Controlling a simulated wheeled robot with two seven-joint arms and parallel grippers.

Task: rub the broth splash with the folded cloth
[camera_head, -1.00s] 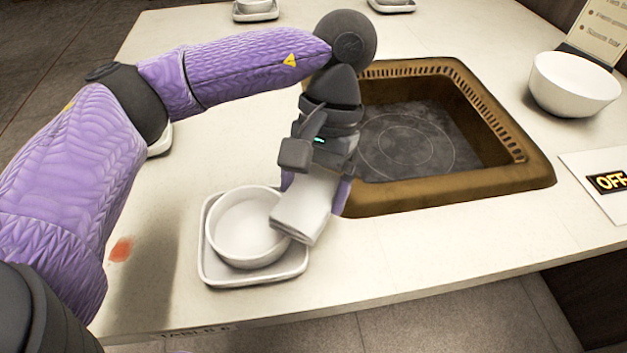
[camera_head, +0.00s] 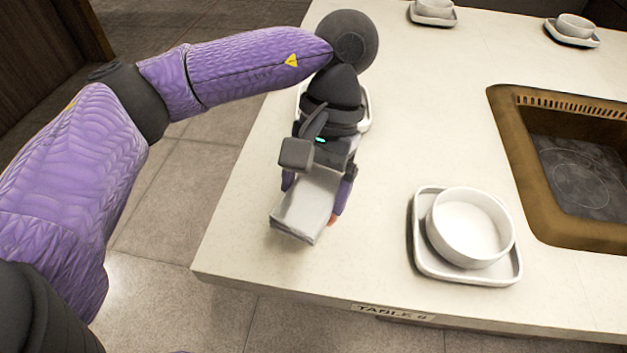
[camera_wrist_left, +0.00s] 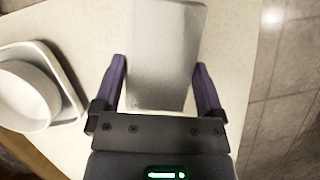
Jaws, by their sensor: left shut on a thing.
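The folded cloth (camera_head: 305,205) is a pale grey-white pad held in my left gripper (camera_head: 317,186). In the left wrist view the cloth (camera_wrist_left: 165,50) lies between the two purple fingers of the gripper (camera_wrist_left: 160,75), which is shut on it. The broth splash (camera_head: 333,219) shows only as a small orange-red bit beside the right finger. The rest of it is hidden by the cloth and gripper. The cloth is over the table near its left edge. I cannot tell whether it touches the top. My right gripper is not in view.
A white bowl (camera_head: 468,226) on a square tray (camera_head: 440,268) stands to the right of the cloth. A brown-rimmed sunken cooktop (camera_head: 530,175) is farther right. Another tray (camera_head: 366,105) is partly hidden behind my gripper. The table's left edge is close.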

